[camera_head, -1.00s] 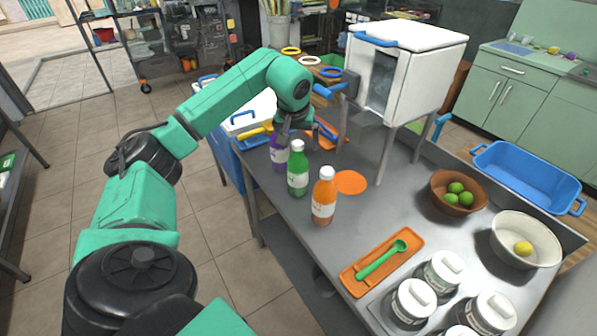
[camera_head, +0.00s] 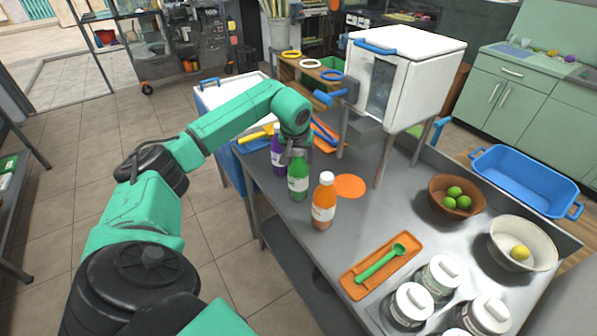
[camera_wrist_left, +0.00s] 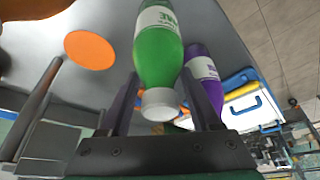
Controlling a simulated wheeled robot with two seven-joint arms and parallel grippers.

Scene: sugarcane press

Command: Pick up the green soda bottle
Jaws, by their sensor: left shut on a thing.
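The green soda bottle (camera_head: 298,181) stands upright on the metal table, between the purple bottle (camera_head: 278,152) and the orange bottle (camera_head: 324,202). My left gripper (camera_head: 297,157) has come down over its top and is shut on it near the cap. In the left wrist view the green bottle (camera_wrist_left: 159,55) lies between the two fingers (camera_wrist_left: 162,98), its white cap toward the palm. The purple bottle (camera_wrist_left: 203,78) is close beside one finger there. In the head view the gripper hides the green bottle's cap. My right gripper is not in view.
An orange disc (camera_head: 350,186) lies flat behind the orange bottle. The white press (camera_head: 405,75) stands on legs behind. An orange tray (camera_head: 381,266) with a green spoon, several jars (camera_head: 409,305) and a bowl of limes (camera_head: 440,204) occupy the table's right side.

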